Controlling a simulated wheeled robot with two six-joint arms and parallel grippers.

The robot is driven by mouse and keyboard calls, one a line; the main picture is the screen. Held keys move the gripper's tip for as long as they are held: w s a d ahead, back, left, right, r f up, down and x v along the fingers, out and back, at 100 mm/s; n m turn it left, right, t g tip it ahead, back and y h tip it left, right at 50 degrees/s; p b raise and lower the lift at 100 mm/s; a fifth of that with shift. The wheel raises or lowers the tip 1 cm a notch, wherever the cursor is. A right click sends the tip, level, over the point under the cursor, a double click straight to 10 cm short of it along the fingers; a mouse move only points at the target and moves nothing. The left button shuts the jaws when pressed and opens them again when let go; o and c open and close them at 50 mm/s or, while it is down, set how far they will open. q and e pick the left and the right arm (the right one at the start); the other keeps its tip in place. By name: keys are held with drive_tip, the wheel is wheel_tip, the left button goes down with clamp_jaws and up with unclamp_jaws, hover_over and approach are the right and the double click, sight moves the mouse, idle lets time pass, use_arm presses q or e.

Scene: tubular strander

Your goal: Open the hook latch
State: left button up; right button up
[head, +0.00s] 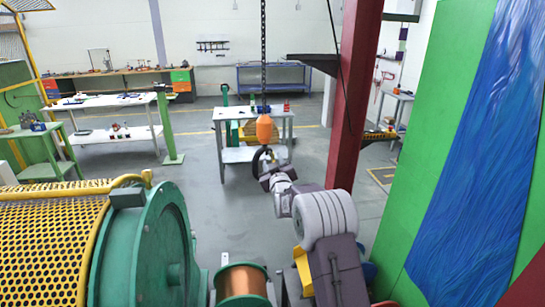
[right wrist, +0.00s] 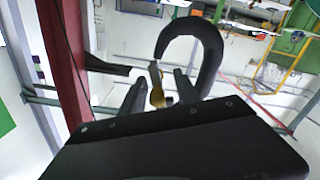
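The black hook (head: 257,160) hangs below an orange hook block (head: 264,130) on a chain, in the middle of the head view. In the right wrist view the hook (right wrist: 213,48) is a large dark curve just beyond my fingers. The latch (right wrist: 157,88), a small piece with a grey upper part and a yellowish lower part, shows between the fingertips there. My right gripper (head: 268,170) is at the hook; in its wrist view the two fingers (right wrist: 158,84) stand apart on either side of the latch. I see gaps beside the latch, so the fingers look open. My left gripper is not in view.
A red column (head: 352,95) stands close right of my right arm. A light worktable (head: 230,155) stands behind the hook. A green machine drum (head: 150,250) with a yellow mesh guard (head: 50,240) fills the lower left. A green panel (head: 425,150) stands at right.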

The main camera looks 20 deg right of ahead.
drive_tip(key=shift+s+d+r, duration=0.1)
drive_tip(key=shift+s+d, duration=0.05)
drive_tip(key=shift+d, duration=0.05)
clamp_jaws()
